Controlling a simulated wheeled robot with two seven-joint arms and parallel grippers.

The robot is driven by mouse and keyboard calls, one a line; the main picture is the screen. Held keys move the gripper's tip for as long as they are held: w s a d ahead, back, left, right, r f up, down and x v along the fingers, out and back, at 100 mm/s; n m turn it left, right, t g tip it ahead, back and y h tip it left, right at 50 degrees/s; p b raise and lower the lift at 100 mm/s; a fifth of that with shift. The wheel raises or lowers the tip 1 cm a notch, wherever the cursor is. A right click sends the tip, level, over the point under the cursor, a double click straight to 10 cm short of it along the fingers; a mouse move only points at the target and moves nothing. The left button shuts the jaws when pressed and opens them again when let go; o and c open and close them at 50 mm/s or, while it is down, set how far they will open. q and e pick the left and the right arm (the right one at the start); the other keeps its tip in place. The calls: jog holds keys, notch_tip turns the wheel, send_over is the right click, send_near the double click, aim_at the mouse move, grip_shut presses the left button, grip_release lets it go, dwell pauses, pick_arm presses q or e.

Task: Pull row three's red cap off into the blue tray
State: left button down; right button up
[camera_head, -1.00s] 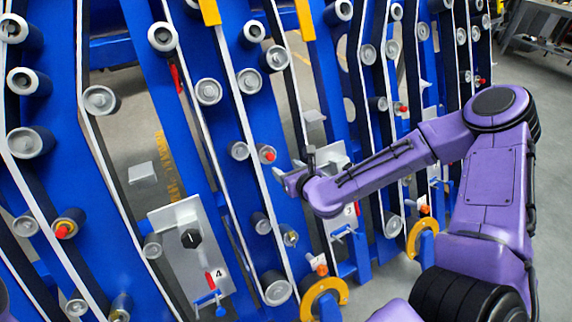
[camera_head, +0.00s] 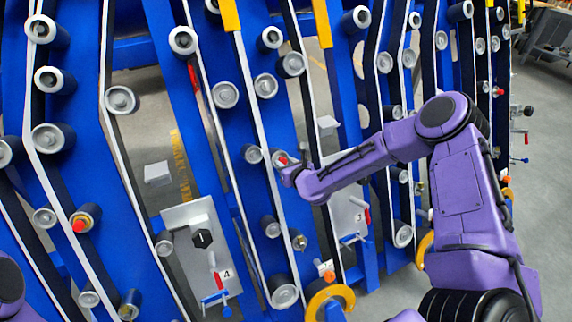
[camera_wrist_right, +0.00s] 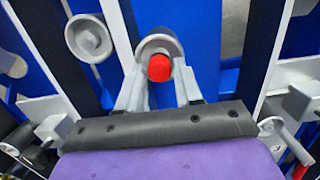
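A red cap (camera_head: 282,161) sits on a grey roller end between the plates marked 4 and 3. My right gripper (camera_head: 288,170) is right at it in the head view. In the right wrist view, the red cap (camera_wrist_right: 159,68) shows between and just beyond the tips of my right gripper (camera_wrist_right: 158,88). Its two pale fingers are spread apart, one on each side, and hold nothing. Whether either finger touches the roller, I cannot tell. Part of my left arm shows at the lower left edge; its gripper is out of view. I see no blue tray.
Another red cap (camera_head: 80,225) is on a roller at the left. Plate 4 (camera_head: 195,265) has a black knob and red lever; plate 3 (camera_head: 345,215) stands beside my right arm. Blue frames, white belts and several rollers crowd the space. Grey floor (camera_head: 550,200) is clear at right.

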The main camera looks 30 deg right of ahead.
aim_at(284, 162)
grip_shut()
jog(key=shift+p+v, duration=0.45)
jog(key=shift+v, duration=0.45)
jog(key=shift+p+v, duration=0.35)
jog(key=shift+v, duration=0.55)
jog(key=shift+w+r, duration=0.1)
jog(key=shift+r, duration=0.1)
